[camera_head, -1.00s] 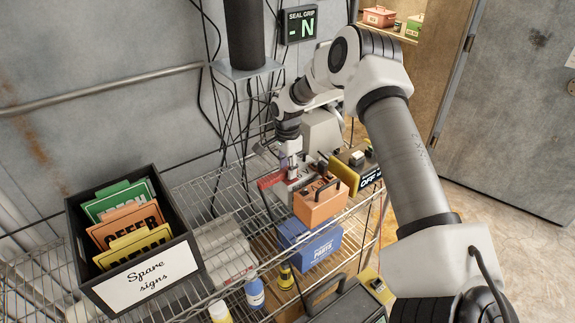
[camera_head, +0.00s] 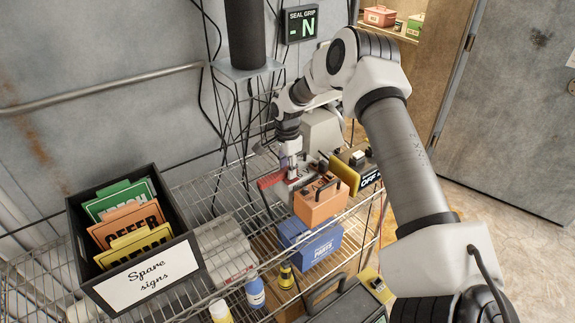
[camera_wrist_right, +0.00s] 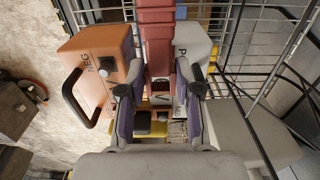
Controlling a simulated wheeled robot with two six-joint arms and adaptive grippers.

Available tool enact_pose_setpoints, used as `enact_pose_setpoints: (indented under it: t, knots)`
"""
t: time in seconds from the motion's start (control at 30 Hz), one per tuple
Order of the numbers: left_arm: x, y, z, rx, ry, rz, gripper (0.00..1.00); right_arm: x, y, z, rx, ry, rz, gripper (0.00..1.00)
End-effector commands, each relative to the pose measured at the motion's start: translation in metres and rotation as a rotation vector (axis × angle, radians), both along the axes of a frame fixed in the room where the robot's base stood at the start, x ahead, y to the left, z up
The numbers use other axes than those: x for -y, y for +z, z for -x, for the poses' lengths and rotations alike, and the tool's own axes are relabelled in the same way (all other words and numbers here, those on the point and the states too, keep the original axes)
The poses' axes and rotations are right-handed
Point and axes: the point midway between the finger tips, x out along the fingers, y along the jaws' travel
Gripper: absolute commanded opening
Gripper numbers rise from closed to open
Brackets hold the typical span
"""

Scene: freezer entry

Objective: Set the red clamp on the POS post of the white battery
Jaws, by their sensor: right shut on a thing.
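My right gripper (camera_wrist_right: 159,95) is shut on the red clamp (camera_wrist_right: 157,40), whose long red body runs away from the fingers in the right wrist view. In the head view the clamp (camera_head: 271,180) shows as a red bar just below my right gripper (camera_head: 289,163). The white battery (camera_wrist_right: 195,50) is partly hidden behind the clamp in the wrist view; a letter P shows on its label. The fingers and clamp hide the POS post, so I cannot tell whether the clamp touches it. My left gripper is not in view.
An orange box (camera_head: 320,204) with a black handle stands close by; it also shows in the wrist view (camera_wrist_right: 95,62). A blue parts box (camera_head: 312,244) sits in front. A black bin of spare signs (camera_head: 135,235) stands left on the wire shelf. A yellow-black OFF switch box (camera_head: 352,170) is right.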

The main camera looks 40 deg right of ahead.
Motion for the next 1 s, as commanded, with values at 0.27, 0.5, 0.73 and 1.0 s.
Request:
enact_pose_setpoints:
  t: [0.27, 0.5, 0.73, 1.0]
  knots:
    - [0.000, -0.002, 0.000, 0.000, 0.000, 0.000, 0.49, 0.000, -0.007, 0.000, 0.001, 0.000, 0.000, 0.00]
    - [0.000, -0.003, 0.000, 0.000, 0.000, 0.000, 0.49, 0.000, -0.012, 0.000, 0.000, 0.000, 0.001, 0.00]
    - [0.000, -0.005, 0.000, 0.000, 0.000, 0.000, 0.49, 0.000, -0.017, 0.000, 0.000, 0.000, 0.000, 0.00]
    - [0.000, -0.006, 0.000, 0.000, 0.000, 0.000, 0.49, 0.000, -0.023, 0.000, 0.000, 0.000, 0.000, 0.00]
